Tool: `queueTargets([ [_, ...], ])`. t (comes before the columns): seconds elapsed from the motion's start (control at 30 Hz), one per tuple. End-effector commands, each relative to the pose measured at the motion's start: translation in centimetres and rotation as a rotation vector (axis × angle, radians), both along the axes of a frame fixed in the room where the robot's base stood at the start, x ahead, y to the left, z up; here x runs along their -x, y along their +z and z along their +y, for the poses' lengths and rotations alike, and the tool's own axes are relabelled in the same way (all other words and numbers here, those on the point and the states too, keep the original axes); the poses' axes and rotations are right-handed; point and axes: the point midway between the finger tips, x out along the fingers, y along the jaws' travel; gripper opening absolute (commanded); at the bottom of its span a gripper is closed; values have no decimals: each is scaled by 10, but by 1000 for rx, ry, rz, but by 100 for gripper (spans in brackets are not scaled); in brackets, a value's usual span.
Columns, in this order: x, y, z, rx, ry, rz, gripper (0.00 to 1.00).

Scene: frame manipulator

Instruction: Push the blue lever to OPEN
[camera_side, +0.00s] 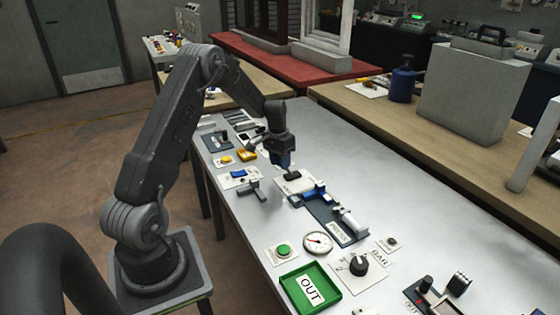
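A blue lever (316,193) sits at the far end of a dark panel (325,216) on the grey table. A white cylinder and a white label are at the panel's near end; the label is too small to read. My gripper (284,163) hangs above the table, to the upper left of the blue lever in the side view and apart from it. Its fingers are small and dark here, so I cannot tell whether they are open or shut. A smaller blue part (239,173) sits on a white plate further left.
A black-topped white plate (294,183) lies just below my gripper. A grey T-shaped fixture (251,190) stands to its left. A gauge (317,242), a green button (283,251), a black knob (358,265) and a green OUT tray (330,302) are nearer.

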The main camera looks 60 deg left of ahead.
Motion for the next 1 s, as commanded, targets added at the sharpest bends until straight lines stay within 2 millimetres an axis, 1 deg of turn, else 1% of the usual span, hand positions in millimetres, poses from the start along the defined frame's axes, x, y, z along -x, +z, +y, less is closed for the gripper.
queueTargets([
  [0.03,0,0,1,-1,1,-1,27],
  [0.07,0,0,1,-1,1,-1,24],
  [0.3,0,0,2,-2,1,-1,1],
  [0.67,-2,2,2,-5,0,28,0],
  [0.87,-11,6,3,-7,-1,116,0],
  [1.0,-19,8,3,-8,-1,206,0],
])
